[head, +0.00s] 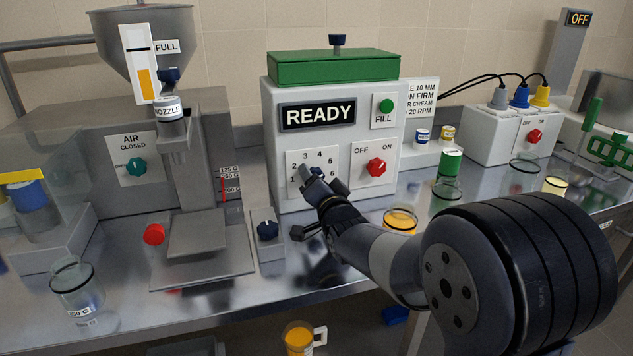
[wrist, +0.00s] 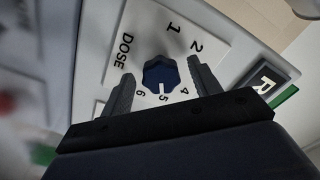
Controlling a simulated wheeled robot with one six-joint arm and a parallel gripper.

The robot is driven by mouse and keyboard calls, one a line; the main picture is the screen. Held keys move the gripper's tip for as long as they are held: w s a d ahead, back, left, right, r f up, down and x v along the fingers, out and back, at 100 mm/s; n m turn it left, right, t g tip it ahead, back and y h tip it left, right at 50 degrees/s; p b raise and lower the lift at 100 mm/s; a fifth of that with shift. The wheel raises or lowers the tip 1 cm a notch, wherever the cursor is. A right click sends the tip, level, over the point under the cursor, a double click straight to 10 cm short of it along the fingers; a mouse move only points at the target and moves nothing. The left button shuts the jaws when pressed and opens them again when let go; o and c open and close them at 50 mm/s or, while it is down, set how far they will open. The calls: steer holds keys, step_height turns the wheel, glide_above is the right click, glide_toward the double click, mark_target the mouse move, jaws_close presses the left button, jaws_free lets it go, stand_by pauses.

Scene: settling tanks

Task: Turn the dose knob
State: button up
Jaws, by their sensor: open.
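The dose knob (wrist: 160,72) is a dark blue faceted knob on a white numbered plate marked DOSE (wrist: 124,50). In the wrist view its white mark points at 5. My gripper (wrist: 160,80) is open, with one finger on each side of the knob and a small gap visible on both sides. In the head view my gripper (head: 312,180) is in front of the numbered dial on the white machine (head: 275,130) and largely covers the knob. The machine's display (head: 318,114) reads READY.
A red OFF/ON knob (head: 376,167) and a green FILL button (head: 386,106) are on the same machine face. A dark blue knob (head: 267,230) stands left of my arm. A glass jar with orange contents (head: 400,222) stands close to my forearm.

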steer(key=v, duration=1)
steer(key=shift+s, duration=0.35)
steer(key=x, duration=1.1)
steer(key=shift+s+d, duration=0.1)
steer(key=s+d+n+p, duration=0.3)
steer(key=s+n+p, duration=0.2)
steer(key=s+n, duration=0.3)
steer(key=shift+v, duration=1.1)
stand_by(1.3)
steer(key=shift+a, duration=0.1)
